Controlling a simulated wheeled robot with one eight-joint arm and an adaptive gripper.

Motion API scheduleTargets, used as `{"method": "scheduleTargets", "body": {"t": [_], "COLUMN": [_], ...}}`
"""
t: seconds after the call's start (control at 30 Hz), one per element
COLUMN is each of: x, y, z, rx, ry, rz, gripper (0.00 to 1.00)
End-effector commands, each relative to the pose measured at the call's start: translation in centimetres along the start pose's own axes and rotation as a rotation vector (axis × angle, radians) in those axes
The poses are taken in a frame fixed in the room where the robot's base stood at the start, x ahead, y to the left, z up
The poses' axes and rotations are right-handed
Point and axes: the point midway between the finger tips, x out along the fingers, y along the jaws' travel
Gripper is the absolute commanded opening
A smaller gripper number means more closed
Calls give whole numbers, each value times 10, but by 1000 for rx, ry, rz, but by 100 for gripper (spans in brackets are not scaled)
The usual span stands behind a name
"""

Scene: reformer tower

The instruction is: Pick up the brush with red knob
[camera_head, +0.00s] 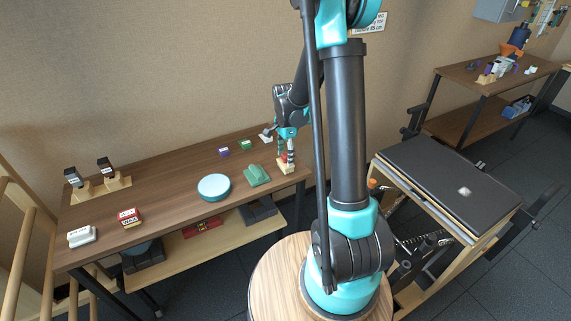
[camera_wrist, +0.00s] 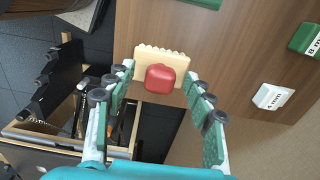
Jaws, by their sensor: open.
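The brush has a red knob (camera_wrist: 160,78) and a pale cream base with a serrated edge (camera_wrist: 158,54). In the head view the brush (camera_head: 287,167) rests near the right end of the brown tabletop (camera_head: 165,208), partly covered by the fingers. My gripper (camera_head: 286,150) is open and points down just over it. In the wrist view the knob lies between the two green-padded fingers of my gripper (camera_wrist: 158,84), with a gap on each side. No contact with the knob shows. How far down the fingertips reach beside it is hard to tell.
A red WAX box (camera_head: 129,217) is farther left. The table's end is close.

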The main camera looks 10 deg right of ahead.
Motion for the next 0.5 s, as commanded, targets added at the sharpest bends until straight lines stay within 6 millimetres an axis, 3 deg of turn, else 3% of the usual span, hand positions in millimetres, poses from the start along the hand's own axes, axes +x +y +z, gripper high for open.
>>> {"method": "scheduleTargets", "body": {"t": [0.27,0.5], "x": [4,4], "y": [0,0], "z": [0,0], "rx": [0,0], "ry": [0,0], "rz": [0,0], "gripper": [53,26]}}
